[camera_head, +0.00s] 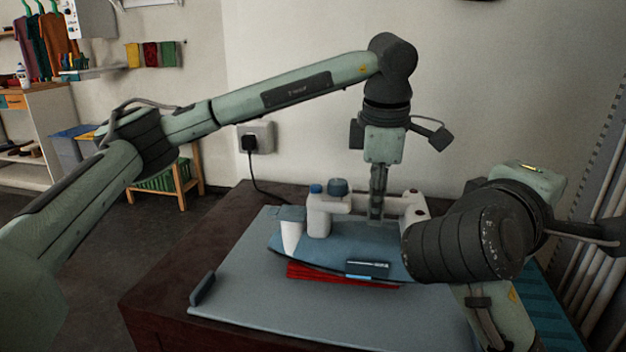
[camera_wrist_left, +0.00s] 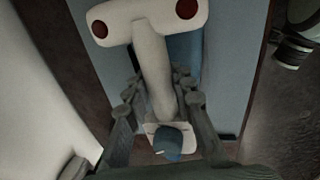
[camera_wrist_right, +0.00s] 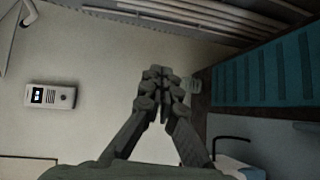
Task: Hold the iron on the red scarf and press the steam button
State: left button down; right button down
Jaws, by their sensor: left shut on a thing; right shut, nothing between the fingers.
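The iron (camera_head: 350,240) has a blue body and a white handle and lies flat, with the folded red scarf (camera_head: 340,279) showing under its near edge. My left gripper (camera_head: 377,212) comes down from above and is shut on the white handle, which also shows between its fingers in the left wrist view (camera_wrist_left: 152,70). A blue cap (camera_head: 316,188) and a blue-grey knob (camera_head: 338,187) sit on top of the iron; I cannot tell which is the steam button. Red dots show on the handle's end. My right gripper (camera_wrist_right: 160,75) is shut and empty, away from the iron.
A grey-blue board (camera_head: 250,300) lies under the scarf on a dark red table (camera_head: 165,290). A black cord runs from the wall socket (camera_head: 256,137) behind the iron. My right arm covers the board's right side. A teal ribbed panel (camera_wrist_right: 265,75) stands near the right gripper.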

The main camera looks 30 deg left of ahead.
jog(key=s+a+r+n+t+y, duration=0.1)
jog(key=s+a+r+t+y, duration=0.55)
jog(key=s+a+r, duration=0.9)
jog(key=w+a+f+m+g+y, duration=0.3)
jog(key=a+f+m+g, duration=0.4)
jog(key=a+f+m, duration=0.3)
jog(key=shift+w+a+f+m+y, duration=0.5)
jog(key=shift+a+f, duration=0.9)
jog(key=shift+f, duration=0.55)
send_over(313, 198)
jog(key=f, duration=0.2)
jog(key=shift+w+f, duration=0.25)
jog(key=shift+f, duration=0.1)
notch_tip(313, 198, down, 2)
jog(key=shift+s+f, duration=0.15)
jog(key=shift+f, duration=0.7)
